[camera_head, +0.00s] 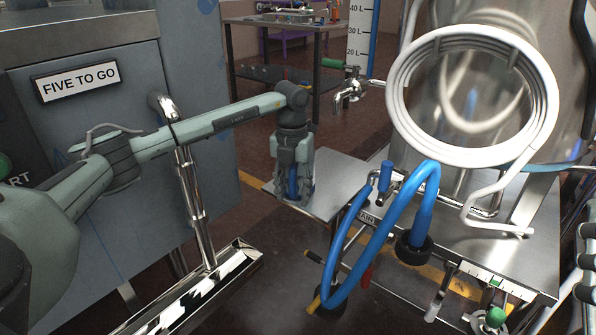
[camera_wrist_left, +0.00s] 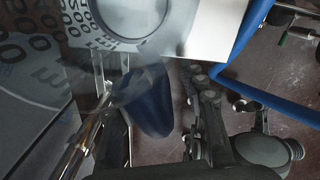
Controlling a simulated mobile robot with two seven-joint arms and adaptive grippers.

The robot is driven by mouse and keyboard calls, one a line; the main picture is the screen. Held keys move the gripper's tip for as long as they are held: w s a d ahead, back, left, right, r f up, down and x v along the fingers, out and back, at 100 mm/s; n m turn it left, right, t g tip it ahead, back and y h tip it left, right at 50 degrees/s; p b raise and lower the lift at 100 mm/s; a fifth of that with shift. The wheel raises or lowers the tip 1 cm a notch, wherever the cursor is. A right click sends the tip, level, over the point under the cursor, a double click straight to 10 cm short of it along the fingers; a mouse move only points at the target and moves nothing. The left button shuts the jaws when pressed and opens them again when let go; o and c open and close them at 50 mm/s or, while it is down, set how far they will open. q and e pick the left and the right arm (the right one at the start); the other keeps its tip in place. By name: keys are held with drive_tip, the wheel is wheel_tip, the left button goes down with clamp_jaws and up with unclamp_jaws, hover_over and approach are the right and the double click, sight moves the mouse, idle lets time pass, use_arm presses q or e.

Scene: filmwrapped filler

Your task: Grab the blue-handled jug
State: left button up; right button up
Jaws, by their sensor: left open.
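The jug (camera_wrist_left: 80,30) shows in the left wrist view as a clear, see-through body with dark printed markings, close to the camera at the upper left. Its blue handle (camera_wrist_left: 152,105) hangs between the fingers of my left gripper (camera_wrist_left: 160,115). In the head view my left gripper (camera_head: 293,192) points down over a small metal shelf (camera_head: 333,190), with a bit of blue showing between its fingers. The gripper is open around the handle. The jug's clear body is hard to make out in the head view.
A steel tank with a coiled white hose (camera_head: 545,95) and a tap (camera_head: 350,92) stands to the right. A thick blue hose (camera_head: 375,245) loops right of the shelf. A chrome pipe (camera_head: 190,190) rises near my left forearm. A workbench (camera_head: 275,22) stands behind.

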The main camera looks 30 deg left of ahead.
use_arm(q)
drive_tip(key=shift+f, duration=0.8)
drive_tip(key=shift+c, duration=0.5)
clamp_jaws()
